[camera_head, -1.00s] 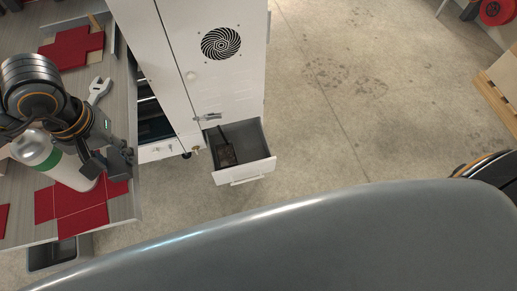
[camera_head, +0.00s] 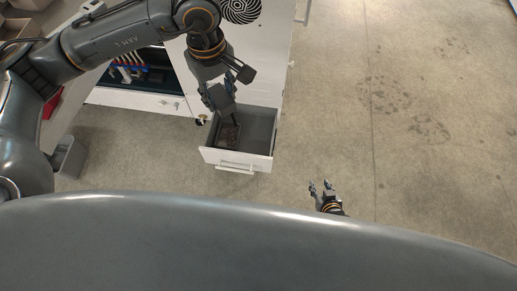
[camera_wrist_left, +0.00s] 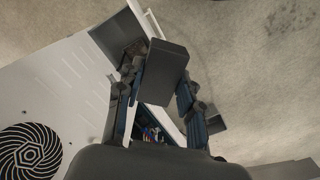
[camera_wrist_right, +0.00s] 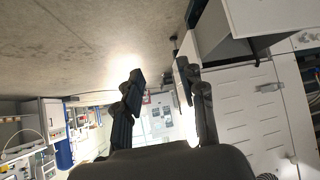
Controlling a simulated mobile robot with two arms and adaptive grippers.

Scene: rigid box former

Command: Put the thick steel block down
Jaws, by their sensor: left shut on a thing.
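My left gripper (camera_head: 220,94) is shut on a dark grey block, the steel block (camera_wrist_left: 167,62), which shows best between the fingers in the left wrist view. In the head view the gripper is above the open drawer (camera_head: 236,159) at the foot of the white cabinet. Whether the block touches anything below is hard to tell. My right gripper (camera_head: 322,189) is open and empty, out over the floor to the right of the drawer; its fingers stand apart in the right wrist view (camera_wrist_right: 160,85).
A dark brownish flat piece (camera_head: 229,136) lies in the left part of the drawer. The drawer's right part looks bare. The white cabinet (camera_head: 285,60) rises behind, with a round black vent (camera_head: 241,8). A grey bin (camera_head: 70,157) stands at the left. The floor to the right is clear.

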